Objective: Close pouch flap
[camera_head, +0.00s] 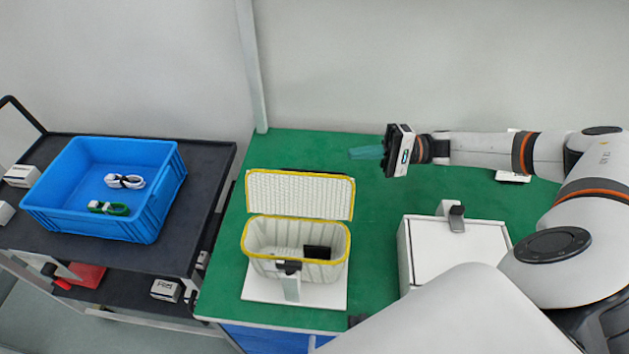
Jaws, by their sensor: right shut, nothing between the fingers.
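The pouch (265,242) is a whitish open container with a yellow rim, standing on a white board on the green table. Its flap (300,196), a white gridded panel edged in yellow, stands raised at the back of the pouch. A black item (316,252) lies inside the pouch. My right gripper (366,153) is to the right of and beyond the flap, above the table and apart from the pouch. Its teal fingers point left and are shut with nothing between them. My left gripper is not in the view.
A white box (455,262) stands right of the pouch, with a grey fitting (456,218) at its back. A blue crate (92,223) with white and green cable bundles sits on a dark cart (185,235) at left. The green table (376,225) is bare between pouch and box.

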